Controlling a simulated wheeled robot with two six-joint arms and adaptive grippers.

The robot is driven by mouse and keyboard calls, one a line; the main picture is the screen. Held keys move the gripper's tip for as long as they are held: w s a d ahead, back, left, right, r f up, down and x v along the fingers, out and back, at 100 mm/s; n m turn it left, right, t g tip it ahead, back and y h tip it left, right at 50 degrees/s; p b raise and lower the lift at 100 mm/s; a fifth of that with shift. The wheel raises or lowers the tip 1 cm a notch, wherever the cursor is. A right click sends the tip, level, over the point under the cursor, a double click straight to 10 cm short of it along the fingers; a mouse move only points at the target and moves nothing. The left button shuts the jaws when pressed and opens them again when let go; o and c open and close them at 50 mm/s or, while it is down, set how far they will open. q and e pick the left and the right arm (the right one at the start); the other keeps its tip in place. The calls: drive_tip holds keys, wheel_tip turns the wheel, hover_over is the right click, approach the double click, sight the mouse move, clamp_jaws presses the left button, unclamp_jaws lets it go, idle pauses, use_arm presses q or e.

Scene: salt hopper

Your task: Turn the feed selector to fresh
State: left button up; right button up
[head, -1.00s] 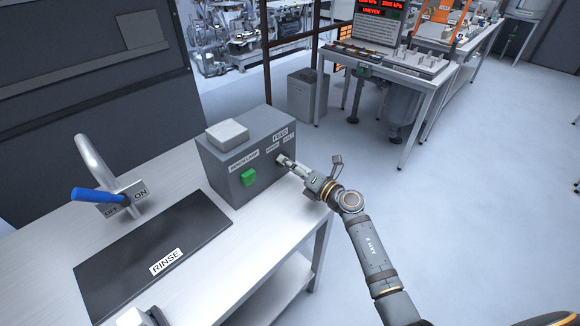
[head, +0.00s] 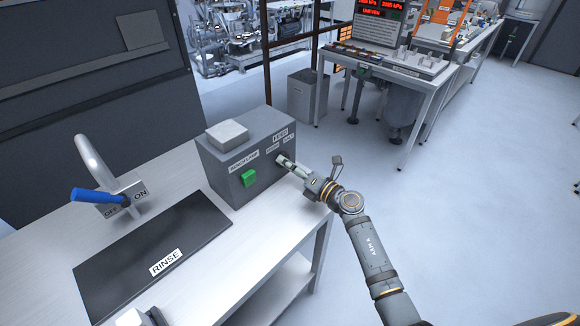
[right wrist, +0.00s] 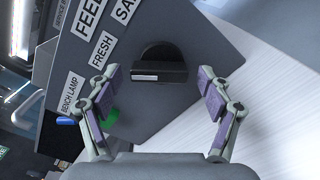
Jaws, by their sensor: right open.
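The grey control box (head: 225,180) stands at the back of the bench. Its FEED label is above the words FRESH (right wrist: 102,50) and SALT (right wrist: 125,9). The feed selector (right wrist: 158,66) is a dark round knob with a raised bar and a pale mark, seen in the right wrist view. My right gripper (right wrist: 160,82) is open, one finger on each side of the knob, with visible gaps. In the head view the right gripper (head: 287,162) is at the box's front face and hides the knob. My left gripper is not visible.
A green button (head: 249,178) is left of the selector, near the BENCH LAMP label. A blue-handled lever (head: 97,196) with OFF/ON marks and a dark RINSE mat (head: 140,265) are further left. Open floor lies right of the bench (head: 300,240).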

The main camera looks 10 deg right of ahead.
drive_tip(key=v, duration=1.1)
drive_tip(key=shift+s+d, duration=0.2)
drive_tip(key=shift+s, duration=0.15)
